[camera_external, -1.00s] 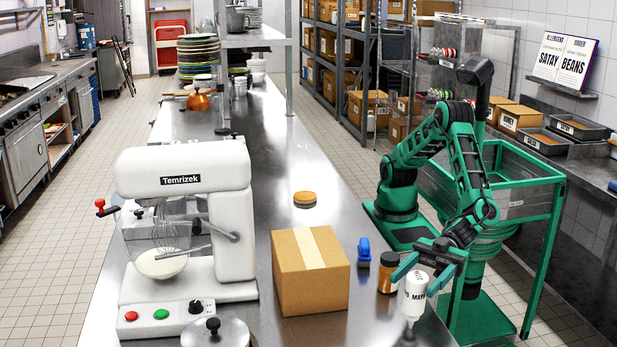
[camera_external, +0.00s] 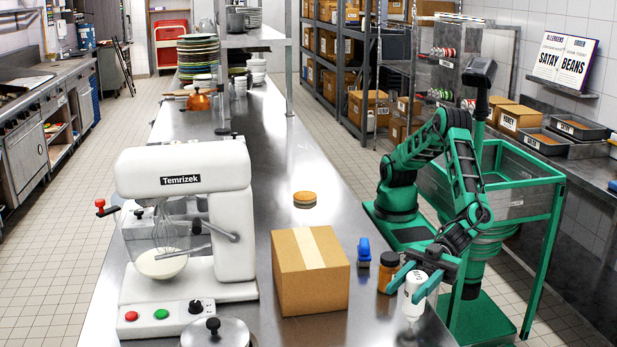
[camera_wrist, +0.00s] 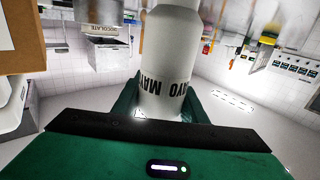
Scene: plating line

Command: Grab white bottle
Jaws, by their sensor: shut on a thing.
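The white bottle (camera_external: 414,297) is at the right edge of the steel counter, at the lower right of the external view. My gripper (camera_external: 416,283) is shut on it, with one green finger on each side of its body. In the wrist view the bottle (camera_wrist: 170,60) fills the upper middle, its dark MAYO lettering upside down, between the fingers (camera_wrist: 160,105). Its far end is cut off by the top of that picture. I cannot tell whether it touches the counter.
An orange-brown jar (camera_external: 388,272) stands close left of my gripper. A blue object (camera_external: 364,252) and a cardboard box (camera_external: 310,275) are further left. A round bun-like item (camera_external: 307,199) lies behind the box. A white mixer (camera_external: 232,215) stands at left. The counter's middle strip (camera_external: 290,150) is clear.

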